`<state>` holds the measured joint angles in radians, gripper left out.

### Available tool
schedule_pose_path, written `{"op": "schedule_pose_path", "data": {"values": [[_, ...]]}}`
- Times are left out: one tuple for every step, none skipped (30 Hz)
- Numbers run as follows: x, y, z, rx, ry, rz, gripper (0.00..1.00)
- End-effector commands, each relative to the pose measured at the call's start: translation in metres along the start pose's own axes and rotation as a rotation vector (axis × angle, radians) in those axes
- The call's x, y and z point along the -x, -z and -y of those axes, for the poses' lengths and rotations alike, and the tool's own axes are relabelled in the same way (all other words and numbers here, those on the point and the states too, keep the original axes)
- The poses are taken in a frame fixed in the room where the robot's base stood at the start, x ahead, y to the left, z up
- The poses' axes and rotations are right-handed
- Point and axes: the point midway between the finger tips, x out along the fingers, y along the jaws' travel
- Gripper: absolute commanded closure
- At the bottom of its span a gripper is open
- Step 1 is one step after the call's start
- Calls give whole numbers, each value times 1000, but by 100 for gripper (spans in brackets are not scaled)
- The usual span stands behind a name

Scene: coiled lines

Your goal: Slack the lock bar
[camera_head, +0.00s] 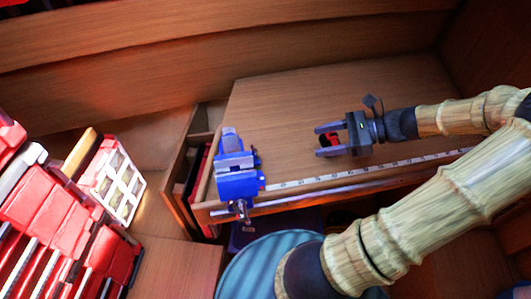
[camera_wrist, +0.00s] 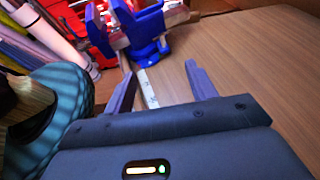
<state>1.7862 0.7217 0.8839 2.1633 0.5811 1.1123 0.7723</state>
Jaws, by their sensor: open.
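A blue vise (camera_head: 236,175) with grey metal jaws is fixed at the left front corner of the wooden bench. A small grey metal screw end with a bar (camera_head: 242,210) sticks out at its front; this looks like the lock bar, but its fine shape is too small to tell. My gripper (camera_head: 322,142) is open and empty, above the bench to the right of the vise and apart from it. In the wrist view my open fingers (camera_wrist: 160,70) point toward the vise (camera_wrist: 147,32), which shows at the top and is partly cut off. The bar is not clear there.
The wooden bench top (camera_head: 290,100) is clear behind and right of the vise. A measuring strip (camera_head: 375,168) runs along its front edge. Red cases (camera_head: 50,215) stand at left, and a round teal striped seat (camera_head: 265,265) is in front below.

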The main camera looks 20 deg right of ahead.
Motion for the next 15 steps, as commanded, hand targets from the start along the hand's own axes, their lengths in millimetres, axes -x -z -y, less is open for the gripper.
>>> {"op": "schedule_pose_path", "data": {"values": [[0, 0, -1, -3, 7, -1, 44], [0, 0, -1, -3, 7, -1, 44], [0, 0, 0, -3, 7, 0, 44], [0, -1, 0, -2, 6, 0, 44], [0, -1, 0, -2, 6, 0, 44], [0, -1, 0, -2, 6, 0, 44], [0, -1, 0, -2, 5, 0, 44], [0, -1, 0, -2, 5, 0, 44], [0, -1, 0, -2, 5, 0, 44], [-1, -1, 0, -2, 5, 0, 44], [-2, -1, 0, -2, 4, 1, 44], [-4, -1, 0, -2, 4, 1, 44], [-7, -1, 0, -2, 3, 1, 44], [-9, -1, 0, -2, 2, 2, 44], [-14, -1, 0, -1, 1, 2, 44]]}}
